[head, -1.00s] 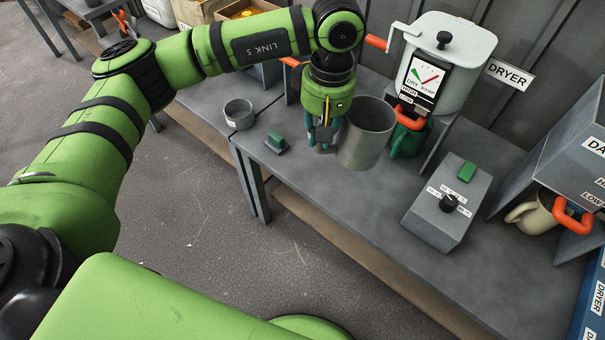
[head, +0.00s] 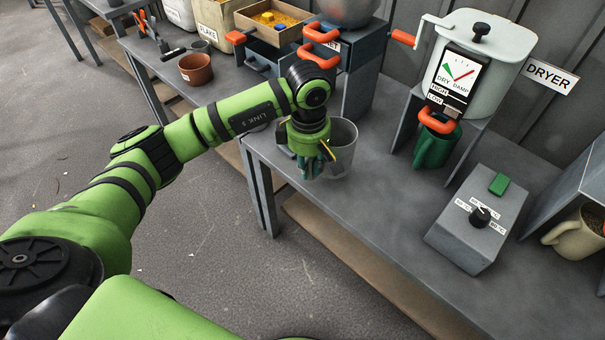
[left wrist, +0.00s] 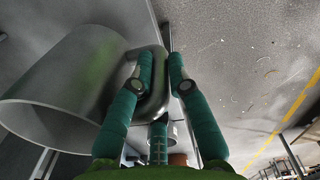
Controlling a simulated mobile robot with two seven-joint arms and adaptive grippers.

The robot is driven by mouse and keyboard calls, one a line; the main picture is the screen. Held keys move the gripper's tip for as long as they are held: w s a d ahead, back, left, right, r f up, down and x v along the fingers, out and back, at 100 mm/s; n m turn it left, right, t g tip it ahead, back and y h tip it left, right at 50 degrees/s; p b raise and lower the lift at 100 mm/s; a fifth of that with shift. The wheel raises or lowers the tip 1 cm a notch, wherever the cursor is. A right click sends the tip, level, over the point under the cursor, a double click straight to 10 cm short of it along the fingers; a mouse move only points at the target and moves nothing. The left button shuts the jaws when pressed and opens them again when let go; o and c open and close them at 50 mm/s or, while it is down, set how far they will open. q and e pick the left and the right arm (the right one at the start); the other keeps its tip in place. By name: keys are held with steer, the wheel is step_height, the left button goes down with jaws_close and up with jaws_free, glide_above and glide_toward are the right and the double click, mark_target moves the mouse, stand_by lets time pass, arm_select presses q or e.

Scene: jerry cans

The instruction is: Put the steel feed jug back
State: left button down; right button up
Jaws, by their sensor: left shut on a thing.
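The steel feed jug (head: 343,135) is a grey metal cylinder with an open top, at the middle of the head view, about upright. My left gripper (head: 312,170) is at its left side, shut on its handle. In the left wrist view the jug (left wrist: 60,85) lies to the left and its handle loop (left wrist: 154,90) passes between the two green fingers of the gripper (left wrist: 160,68). The gripper hides part of the jug in the head view, and I cannot tell whether its base touches the bench. My right gripper is not in view.
The bench (head: 385,205) is clear between the jug and the grey control box (head: 478,228). A dryer (head: 478,65) stands at the right back with a green jug (head: 436,147) under it. A brown pot (head: 196,70) and a yellow-filled tray (head: 272,20) are farther left.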

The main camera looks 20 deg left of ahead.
arm_select(q)
steer(key=f, duration=0.1)
steer(key=a+f, duration=0.1)
steer(key=f, duration=0.3)
steer(key=shift+a, duration=0.3)
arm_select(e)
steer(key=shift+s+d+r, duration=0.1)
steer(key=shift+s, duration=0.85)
arm_select(q)
steer(key=shift+f, duration=0.1)
steer(key=c, duration=1.2)
jaws_free()
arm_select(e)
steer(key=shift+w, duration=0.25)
